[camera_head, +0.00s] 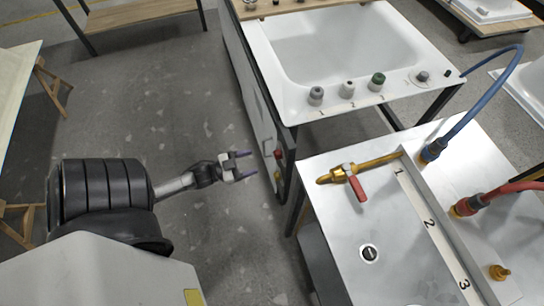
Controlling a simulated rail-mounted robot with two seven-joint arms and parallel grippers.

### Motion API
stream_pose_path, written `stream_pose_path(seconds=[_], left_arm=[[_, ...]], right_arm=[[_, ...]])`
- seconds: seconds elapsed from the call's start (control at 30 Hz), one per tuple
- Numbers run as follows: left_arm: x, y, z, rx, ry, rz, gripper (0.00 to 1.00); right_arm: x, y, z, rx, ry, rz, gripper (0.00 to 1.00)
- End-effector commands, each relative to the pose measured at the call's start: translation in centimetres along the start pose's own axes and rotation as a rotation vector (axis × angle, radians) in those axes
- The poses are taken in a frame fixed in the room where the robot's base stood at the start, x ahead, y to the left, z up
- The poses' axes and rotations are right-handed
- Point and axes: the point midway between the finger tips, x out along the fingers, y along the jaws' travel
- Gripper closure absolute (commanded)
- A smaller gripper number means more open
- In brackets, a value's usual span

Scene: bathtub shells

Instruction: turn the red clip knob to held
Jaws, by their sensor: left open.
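A small red knob (278,154) sits on the front end of the dark-edged side panel (258,100) beside the white bathtub shell. It seems to be the red clip knob; it is too small to read its setting. A yellowish fitting is just below it. My left gripper (251,164) is open and empty, just left of the knob, with its two fingers pointing right toward the panel. A gap shows between fingertips and knob in the picture; the depth between them is hard to tell. My right gripper is not in view.
The white bathtub shell (390,52) carries several knobs on its near rim. A metal bench (332,225) at the right holds a brass valve with a red lever (357,188), a blue hose (484,105) and a red hose (510,187). The floor (170,100) left of the panel is clear.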

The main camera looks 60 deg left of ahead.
Motion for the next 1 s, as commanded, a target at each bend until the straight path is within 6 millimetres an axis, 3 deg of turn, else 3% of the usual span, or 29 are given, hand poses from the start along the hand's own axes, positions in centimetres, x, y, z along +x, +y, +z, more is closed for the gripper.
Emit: stream_pose_path(seconds=[0.2, 0.43, 0.7, 1.0], left_arm=[[4.1, 0.1, 0.1, 0.001, 0.004, 0.001, 0.37], [7.0, 0.1, 0.1, 0.001, 0.001, 0.001, 0.37], [8.4, 0.0, 0.0, 0.0, -0.001, 0.0, 0.37], [8.4, 0.0, 0.0, 0.0, -0.001, 0.0, 0.37]], right_arm=[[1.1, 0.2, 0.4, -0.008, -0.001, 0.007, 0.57], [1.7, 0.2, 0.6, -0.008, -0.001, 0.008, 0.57], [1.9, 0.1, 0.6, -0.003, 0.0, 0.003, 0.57], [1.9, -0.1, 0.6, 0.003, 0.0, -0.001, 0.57]])
